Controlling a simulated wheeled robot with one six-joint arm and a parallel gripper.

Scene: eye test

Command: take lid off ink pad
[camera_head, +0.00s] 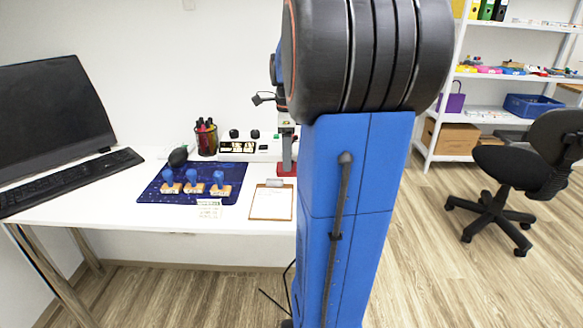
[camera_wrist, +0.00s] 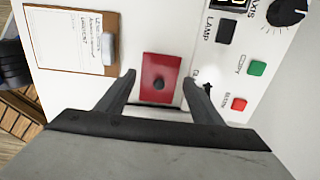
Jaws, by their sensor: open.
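My gripper (camera_wrist: 161,77) is open, with one dark finger on each side of the lid and a gap to each. No part of the pad under the lid is visible. In the head view, a red patch (camera_head: 286,169) shows at the desk beside my blue arm, which hides much of that area.
A clipboard (camera_wrist: 70,40) lies left of the lid in the wrist view, and a white control panel (camera_wrist: 232,62) with buttons is close on the right. A blue mat (camera_head: 158,195) with several stamps, a pen cup (camera_head: 206,141) and a keyboard (camera_head: 70,180) are further left on the desk.

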